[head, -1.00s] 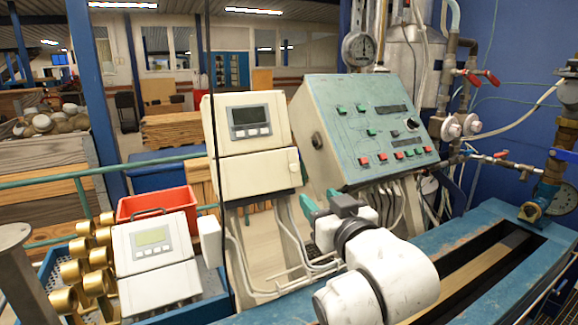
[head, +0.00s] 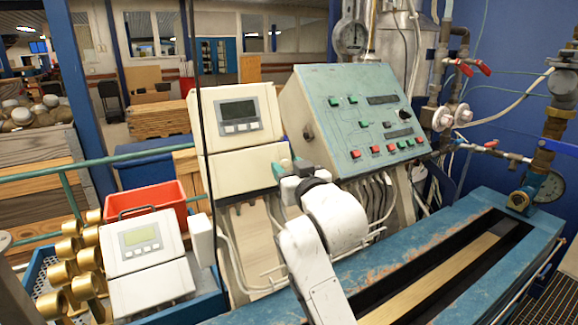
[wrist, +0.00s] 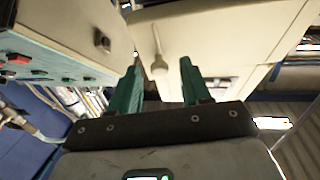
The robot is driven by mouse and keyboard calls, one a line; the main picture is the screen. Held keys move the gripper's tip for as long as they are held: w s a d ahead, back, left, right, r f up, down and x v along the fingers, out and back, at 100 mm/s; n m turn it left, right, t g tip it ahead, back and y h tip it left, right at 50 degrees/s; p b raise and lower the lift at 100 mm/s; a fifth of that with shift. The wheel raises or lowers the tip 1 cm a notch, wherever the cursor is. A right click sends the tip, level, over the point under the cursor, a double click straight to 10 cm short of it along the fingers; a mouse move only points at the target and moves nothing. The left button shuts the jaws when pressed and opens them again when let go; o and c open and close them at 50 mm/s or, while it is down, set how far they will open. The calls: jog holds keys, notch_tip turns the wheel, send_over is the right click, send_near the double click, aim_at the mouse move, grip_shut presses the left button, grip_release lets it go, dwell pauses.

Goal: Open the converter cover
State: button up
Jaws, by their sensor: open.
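The converter is a cream box (head: 236,118) with a grey display, mounted in the middle of the head view. Its cover, the plain lower panel (head: 235,170), looks closed. My gripper (head: 290,168) is at the cover's right edge and hides the latch side in the head view. In the wrist view my gripper (wrist: 158,82) is open, its two teal fingers apart. A small pale latch-like knob (wrist: 159,66) shows between and just beyond the fingertips. I cannot tell whether the fingers touch it.
A sloped control panel (head: 350,115) with buttons stands close to the right of my gripper. A second display unit (head: 145,245) and brass fittings (head: 68,250) lie in a blue tray at lower left. A red bin (head: 150,205) is behind. The blue bench (head: 400,265) runs right.

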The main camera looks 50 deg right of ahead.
jog(key=shift+w+d, duration=0.1)
jog(key=shift+w, duration=0.05)
grip_shut()
dwell(0.4)
